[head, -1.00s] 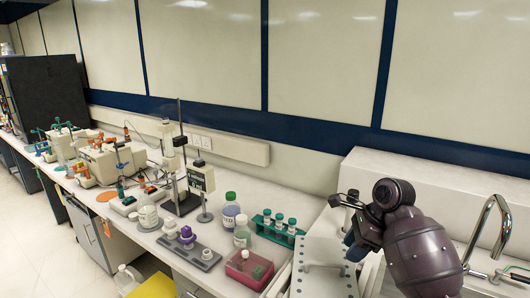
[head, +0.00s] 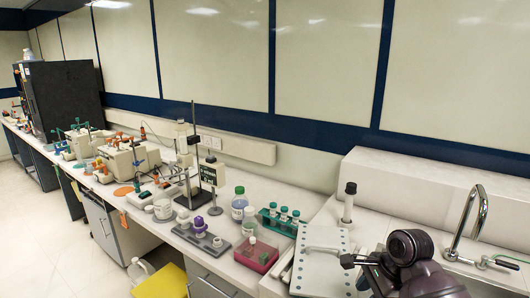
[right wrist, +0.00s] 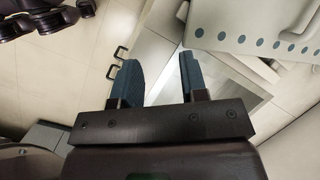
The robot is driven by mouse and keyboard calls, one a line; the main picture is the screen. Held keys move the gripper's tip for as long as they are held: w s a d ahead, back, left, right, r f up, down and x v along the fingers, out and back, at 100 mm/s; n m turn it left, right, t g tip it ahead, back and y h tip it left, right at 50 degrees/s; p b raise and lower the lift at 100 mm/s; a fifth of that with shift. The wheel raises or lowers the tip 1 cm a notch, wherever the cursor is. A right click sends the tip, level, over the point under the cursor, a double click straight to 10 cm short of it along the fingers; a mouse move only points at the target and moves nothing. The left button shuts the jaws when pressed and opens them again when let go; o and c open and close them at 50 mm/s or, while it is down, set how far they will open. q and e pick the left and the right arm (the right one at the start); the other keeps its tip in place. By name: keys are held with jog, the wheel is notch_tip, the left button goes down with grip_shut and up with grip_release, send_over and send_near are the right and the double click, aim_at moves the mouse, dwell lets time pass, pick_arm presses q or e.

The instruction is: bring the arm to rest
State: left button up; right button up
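My right arm comes in at the bottom right of the head view, with its gripper (head: 358,262) low over the right edge of the perforated white board. In the right wrist view my right gripper (right wrist: 160,72) has its two blue-grey fingers apart, with nothing between them. A white column with a black cap (head: 347,204) stands upright on the counter behind the board, apart from the gripper. My left gripper is not in view.
The perforated board (head: 318,279) has a raised handle; it also shows in the right wrist view (right wrist: 250,22). A sink tap (head: 472,220) stands at right. A teal tube rack (head: 283,221), red box (head: 256,254) and bottles (head: 239,203) crowd the bench at left.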

jog(key=s+d+f+n+t+h, duration=0.1)
jog(key=s+f+n, duration=0.3)
jog(key=s, duration=0.4)
jog(key=s+d+f+n+h, duration=0.1)
jog(key=s+f+n, duration=0.35)
jog(key=s, duration=0.35)
jog(key=s+d+r+n+t+h, duration=0.1)
jog(key=s+d+r+n+h, duration=0.1)
jog(key=s+n, duration=0.9)
jog(key=w+f+m+t+b, duration=0.2)
jog(key=w+f+t, duration=0.2)
jog(key=f+t, duration=0.4)
jog(key=shift+f, duration=2.7)
jog(key=shift+w+a, duration=0.1)
